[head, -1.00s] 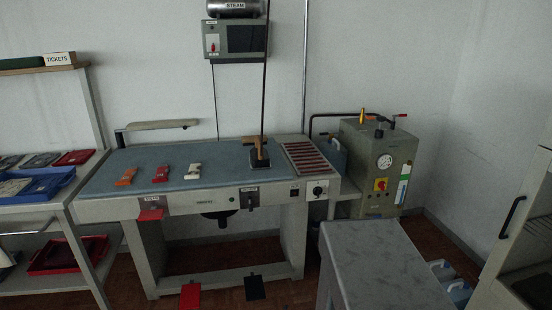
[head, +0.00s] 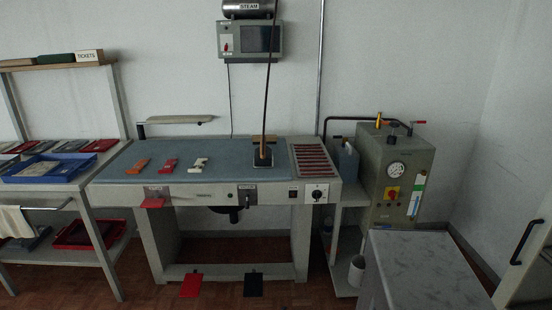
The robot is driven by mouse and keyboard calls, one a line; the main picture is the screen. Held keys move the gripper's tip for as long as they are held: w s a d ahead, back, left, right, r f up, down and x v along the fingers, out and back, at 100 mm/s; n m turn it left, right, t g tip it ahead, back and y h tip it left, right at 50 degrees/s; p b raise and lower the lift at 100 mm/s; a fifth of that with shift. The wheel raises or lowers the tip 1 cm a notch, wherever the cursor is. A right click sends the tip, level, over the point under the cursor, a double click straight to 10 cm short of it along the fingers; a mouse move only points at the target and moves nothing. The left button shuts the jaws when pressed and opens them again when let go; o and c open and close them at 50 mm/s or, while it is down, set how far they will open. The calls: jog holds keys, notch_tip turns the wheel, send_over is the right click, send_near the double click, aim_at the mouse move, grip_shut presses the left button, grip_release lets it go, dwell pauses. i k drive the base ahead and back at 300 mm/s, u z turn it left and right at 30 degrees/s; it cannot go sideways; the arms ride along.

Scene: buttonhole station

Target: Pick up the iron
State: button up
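The iron (head: 263,153) stands on the right part of the blue-grey ironing table (head: 225,153), just left of the striped iron rest. It has a dark base and a brown, wooden-looking handle. A dark hose or cord rises from it past the steam box. It is small in this view, so its finer shape is hard to tell. My gripper is not in view.
Orange, red and white small items (head: 168,165) lie on the table's left half. The striped rest (head: 312,158) is at its right end. A boiler (head: 396,175) stands right, behind a marble-topped cabinet (head: 425,262). A shelf with a blue tray (head: 50,170) is left.

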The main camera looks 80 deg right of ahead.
aim_at(264, 161)
jog(key=u, duration=1.2)
jog(key=k, duration=0.1)
jog(key=z, duration=2.65)
jog(key=i, duration=1)
jog(key=z, duration=0.05)
